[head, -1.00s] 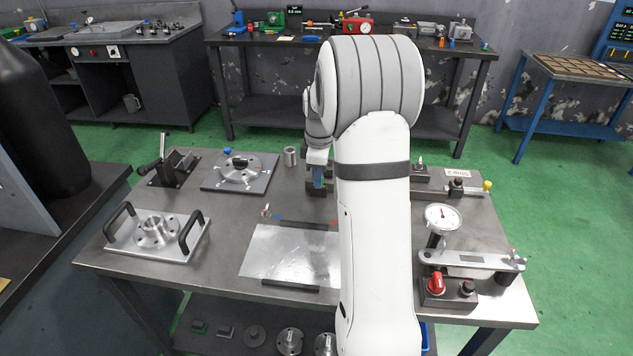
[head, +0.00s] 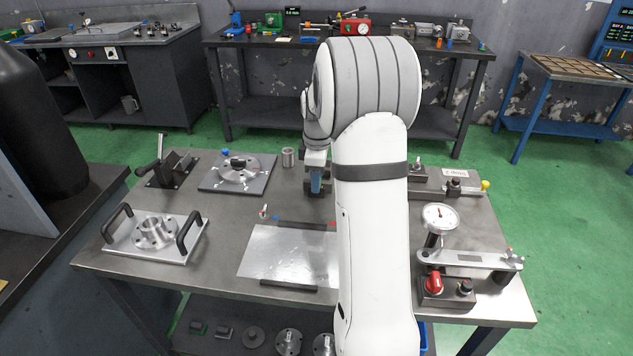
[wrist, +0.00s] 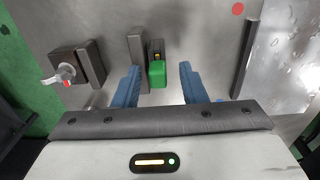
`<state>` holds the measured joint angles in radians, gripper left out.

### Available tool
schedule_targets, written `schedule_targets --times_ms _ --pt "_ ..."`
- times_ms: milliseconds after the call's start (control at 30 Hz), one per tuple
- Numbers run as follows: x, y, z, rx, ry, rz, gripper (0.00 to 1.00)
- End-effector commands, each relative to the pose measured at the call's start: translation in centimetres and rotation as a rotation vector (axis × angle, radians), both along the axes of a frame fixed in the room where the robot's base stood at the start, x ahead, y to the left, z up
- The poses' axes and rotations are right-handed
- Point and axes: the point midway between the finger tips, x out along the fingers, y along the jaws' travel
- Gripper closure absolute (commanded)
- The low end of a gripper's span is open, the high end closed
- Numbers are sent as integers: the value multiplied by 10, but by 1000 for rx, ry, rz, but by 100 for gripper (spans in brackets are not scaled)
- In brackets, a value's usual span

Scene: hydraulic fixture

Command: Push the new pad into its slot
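In the wrist view, a green block (wrist: 157,75), which looks like the new pad, sits beside a long grey upright block (wrist: 138,48). A small dark part with a yellow mark (wrist: 156,48) adjoins its far end. My gripper (wrist: 159,67) is open, with blue fingers apart on both sides of the green block and the grey block. The left finger is close to the grey block; a clear gap separates the right finger from the green block. I cannot tell how far the pad is in its slot. In the head view, my gripper (head: 316,182) is low over the bench; my arm hides the pad.
A dark bar (wrist: 246,60) and shiny sheet lie at right. In the head view, a dial gauge (head: 440,218) and a flange plate (head: 155,236) stand on the bench.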

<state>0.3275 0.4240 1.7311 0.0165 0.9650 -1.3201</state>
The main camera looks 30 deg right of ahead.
Motion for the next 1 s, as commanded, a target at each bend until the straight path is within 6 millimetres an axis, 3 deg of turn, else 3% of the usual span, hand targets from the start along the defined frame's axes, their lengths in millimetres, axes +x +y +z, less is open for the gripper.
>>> schedule_targets --times_ms 333,700,1000 --pt "0 0 6 0 -2 0 58" --pt "-1 -1 64 -1 -3 0 58" --pt "-2 -1 78 1 1 0 58"
